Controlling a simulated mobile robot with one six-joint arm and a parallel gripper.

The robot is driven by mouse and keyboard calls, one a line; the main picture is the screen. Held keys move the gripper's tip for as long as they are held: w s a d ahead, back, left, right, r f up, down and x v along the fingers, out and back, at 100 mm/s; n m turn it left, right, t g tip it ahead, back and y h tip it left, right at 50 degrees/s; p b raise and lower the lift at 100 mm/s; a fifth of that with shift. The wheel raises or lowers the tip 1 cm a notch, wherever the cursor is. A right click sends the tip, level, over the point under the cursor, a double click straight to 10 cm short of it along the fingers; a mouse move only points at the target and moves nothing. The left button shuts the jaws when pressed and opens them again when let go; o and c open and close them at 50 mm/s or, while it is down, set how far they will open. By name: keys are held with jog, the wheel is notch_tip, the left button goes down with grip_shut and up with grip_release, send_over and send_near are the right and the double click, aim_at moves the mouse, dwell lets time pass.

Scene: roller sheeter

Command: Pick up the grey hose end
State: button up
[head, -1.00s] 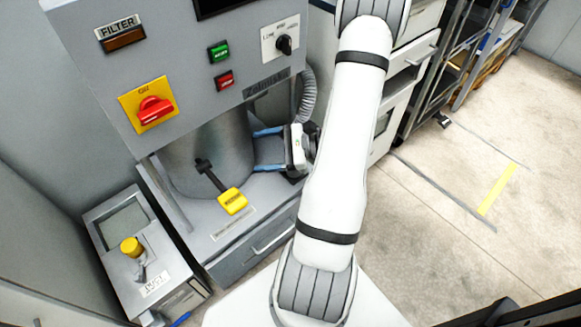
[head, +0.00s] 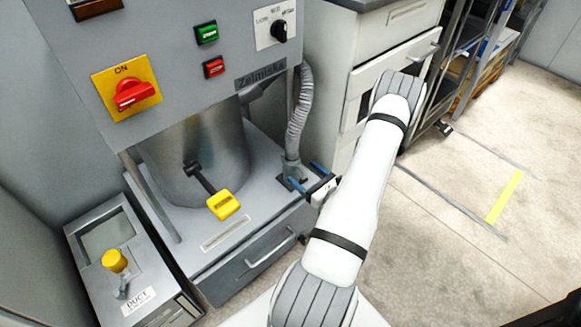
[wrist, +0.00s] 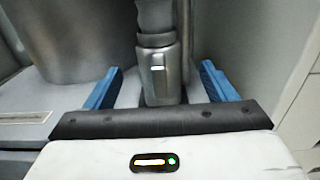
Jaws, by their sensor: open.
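The grey hose (head: 298,112) hangs down the right side of the machine, and its end (head: 291,168) is low, by the machine's base. In the wrist view the hose end (wrist: 160,76) is a grey metal-like fitting, upright, between the two blue fingers of my gripper (wrist: 162,85). There is a gap on each side of it, so the fingers are apart from it. In the head view my open gripper (head: 305,176) is at the right edge of the machine base, its fingers pointing at the hose end.
A steel drum (head: 205,160) with a yellow-tagged handle (head: 223,205) stands left of the hose. A white drawer cabinet (head: 385,65) is close on the right. A small box with a yellow knob (head: 115,261) stands at the lower left. The floor at right is open.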

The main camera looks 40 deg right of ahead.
aim_at(298, 169)
jog(key=shift+w+a+f+b, duration=0.1)
jog(key=shift+w+b, duration=0.1)
jog(key=shift+w, duration=0.75)
jog(key=shift+w+a+f+b, duration=0.1)
jog(key=shift+w+b, duration=0.05)
jog(key=shift+w, duration=0.75)
jog(key=shift+c, duration=0.6)
jog(key=shift+r, duration=0.1)
jog(key=c, duration=1.3)
notch_tip(298, 169, up, 10)
jog(key=p, duration=0.3)
jog(key=shift+p, duration=0.4)
jog(key=shift+a, duration=0.1)
